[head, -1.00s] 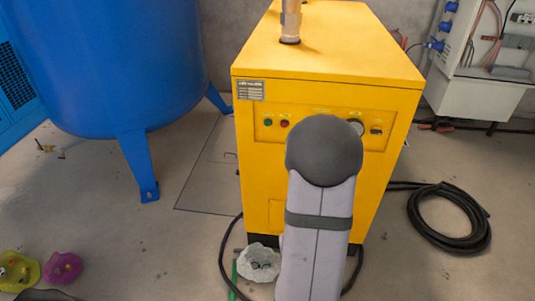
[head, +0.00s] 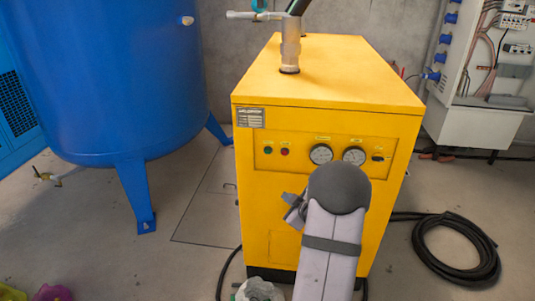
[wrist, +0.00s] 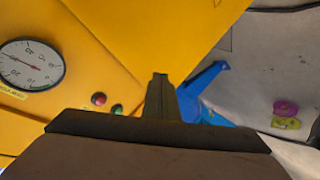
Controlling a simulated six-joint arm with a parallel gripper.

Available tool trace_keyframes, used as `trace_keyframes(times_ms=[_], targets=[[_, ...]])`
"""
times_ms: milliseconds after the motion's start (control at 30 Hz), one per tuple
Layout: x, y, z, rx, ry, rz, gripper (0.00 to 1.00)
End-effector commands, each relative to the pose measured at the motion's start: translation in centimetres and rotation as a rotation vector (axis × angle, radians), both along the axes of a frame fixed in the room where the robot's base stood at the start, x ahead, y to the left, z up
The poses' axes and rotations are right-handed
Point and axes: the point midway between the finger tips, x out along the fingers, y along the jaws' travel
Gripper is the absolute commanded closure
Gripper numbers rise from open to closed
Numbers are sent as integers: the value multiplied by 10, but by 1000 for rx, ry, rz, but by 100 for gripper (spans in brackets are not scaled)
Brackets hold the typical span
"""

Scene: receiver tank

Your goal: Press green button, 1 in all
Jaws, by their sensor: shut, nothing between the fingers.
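The green button (head: 268,150) is on the front panel of the yellow cabinet (head: 330,95), left of a red button (head: 284,152). In the wrist view the green button (wrist: 117,109) shows beside the red one (wrist: 99,99), just left of my fingers. My gripper (wrist: 159,77) is shut and empty, with its fingertips to the side of the green button in that picture. No contact with the button shows. In the head view my arm stands before the cabinet's lower right, and a grey part of my wrist (head: 294,212) shows left of it, below the buttons.
A blue tank (head: 110,80) stands left. A pipe (head: 290,50) rises from the cabinet's top. A coiled black hose (head: 455,250) lies on the floor at right.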

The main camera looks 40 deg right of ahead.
Motion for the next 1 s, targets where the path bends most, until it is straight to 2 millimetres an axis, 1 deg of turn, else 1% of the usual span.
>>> trace_keyframes(times_ms=[33,100,200,300,433,533,1000], targets=[[10,8,15,-31,-53,59,100],[20,21,33,-68,-122,133,100],[29,39,55,-107,-210,219,100],[34,52,73,-138,-282,276,100],[36,61,90,-168,-349,313,100],[36,64,97,-188,-375,329,100],[37,63,97,-204,-370,331,100]])
